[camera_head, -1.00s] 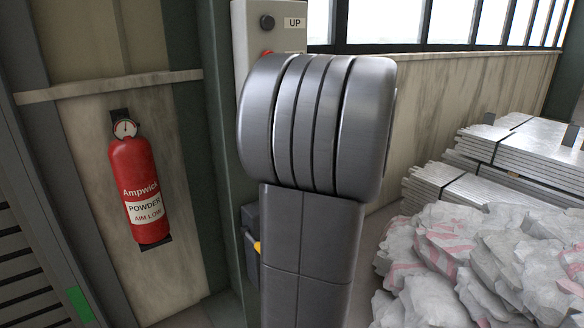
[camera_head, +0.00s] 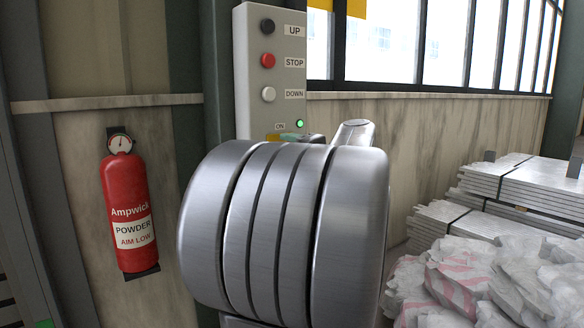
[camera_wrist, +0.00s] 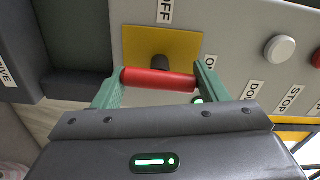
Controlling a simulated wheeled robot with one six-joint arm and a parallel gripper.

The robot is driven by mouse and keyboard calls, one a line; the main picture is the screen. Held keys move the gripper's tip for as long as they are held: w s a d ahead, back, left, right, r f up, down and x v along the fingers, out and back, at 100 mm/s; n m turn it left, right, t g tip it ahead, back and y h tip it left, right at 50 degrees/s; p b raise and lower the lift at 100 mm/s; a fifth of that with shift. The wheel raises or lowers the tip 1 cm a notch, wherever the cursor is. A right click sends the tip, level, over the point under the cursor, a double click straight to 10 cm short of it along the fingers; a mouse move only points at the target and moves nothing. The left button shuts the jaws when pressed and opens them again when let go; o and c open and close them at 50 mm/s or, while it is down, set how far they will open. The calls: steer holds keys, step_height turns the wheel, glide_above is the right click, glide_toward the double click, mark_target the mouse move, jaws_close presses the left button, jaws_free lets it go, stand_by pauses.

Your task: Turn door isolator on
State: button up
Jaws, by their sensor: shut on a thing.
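The door isolator is a red bar handle (camera_wrist: 150,80) on a dark shaft in front of a yellow plate (camera_wrist: 190,46) in the wrist view. My gripper (camera_wrist: 161,77) is shut on the red handle, with one green finger at each end of the bar. An OFF label (camera_wrist: 166,12) is beside the plate, and an ON label is partly hidden by a finger. In the head view, the isolator is mostly hidden behind my arm. The ON label (camera_head: 280,127) shows above it, beside a lit green lamp (camera_head: 300,124).
The grey control panel (camera_head: 247,75) has UP, STOP (camera_head: 267,60) and DOWN (camera_head: 268,94) buttons above the isolator. A red fire extinguisher (camera_head: 125,195) hangs on the wall at left. Stacked metal sheets (camera_head: 530,180) and wrapped bags (camera_head: 470,280) are at right.

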steer(key=shift+n, duration=0.3)
stand_by(0.4)
steer(key=o, duration=1)
steer(key=p+v, duration=0.1)
steer(key=v, duration=1.2)
steer(key=shift+s+d, duration=0.25)
steer(key=shift+s, duration=0.1)
steer(key=shift+w+a, duration=0.1)
steer(key=shift+b+x, duration=0.75)
steer(key=shift+x, duration=6.05)
